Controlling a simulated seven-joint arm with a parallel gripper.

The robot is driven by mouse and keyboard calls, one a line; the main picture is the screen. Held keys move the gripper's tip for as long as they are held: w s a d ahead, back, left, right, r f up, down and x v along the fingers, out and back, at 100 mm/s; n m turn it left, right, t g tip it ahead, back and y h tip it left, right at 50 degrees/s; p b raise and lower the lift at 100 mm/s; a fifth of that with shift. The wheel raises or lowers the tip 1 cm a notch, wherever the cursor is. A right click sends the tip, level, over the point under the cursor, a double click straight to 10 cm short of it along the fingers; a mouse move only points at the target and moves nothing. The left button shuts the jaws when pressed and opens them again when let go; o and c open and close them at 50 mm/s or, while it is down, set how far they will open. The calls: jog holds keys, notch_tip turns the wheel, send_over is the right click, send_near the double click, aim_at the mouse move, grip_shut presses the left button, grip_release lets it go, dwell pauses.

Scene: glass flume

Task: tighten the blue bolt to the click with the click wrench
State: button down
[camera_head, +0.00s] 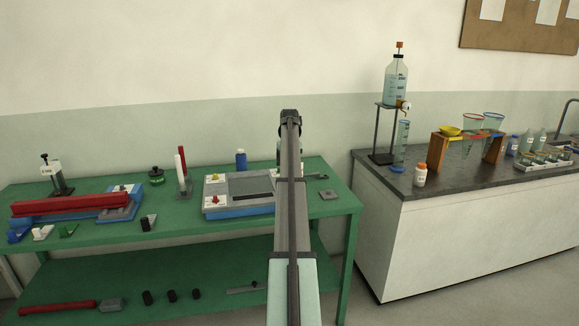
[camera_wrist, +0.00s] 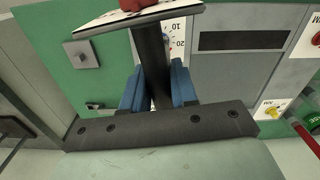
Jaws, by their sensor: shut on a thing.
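In the wrist view, my gripper (camera_wrist: 157,88) has its two blue fingers shut on a dark upright bar, which I take for the click wrench (camera_wrist: 150,50). A white plate with a red piece sits across the bar's end at the top of the picture. Just behind it is a white dial label (camera_wrist: 179,42) marked 10 and 20, with a little blue beside the bar. This may be the blue bolt, mostly hidden; I cannot tell whether the wrench touches it. In the head view, my own arm hides the gripper and the wrench.
A grey and blue panel (camera_head: 239,208) with yellow and red knobs lies on the green table (camera_head: 178,222). Right of my arm are a small grey square block (camera_head: 328,194) and a small dark tool. A long red bar (camera_head: 70,204) lies at the left. A glassware bench (camera_head: 400,190) stands right.

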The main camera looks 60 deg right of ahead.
jog(key=shift+f, duration=0.6)
dwell(0.3)
jog(key=shift+m, duration=1.1)
jog(key=shift+m, duration=1.2)
jog(key=shift+m, duration=1.1)
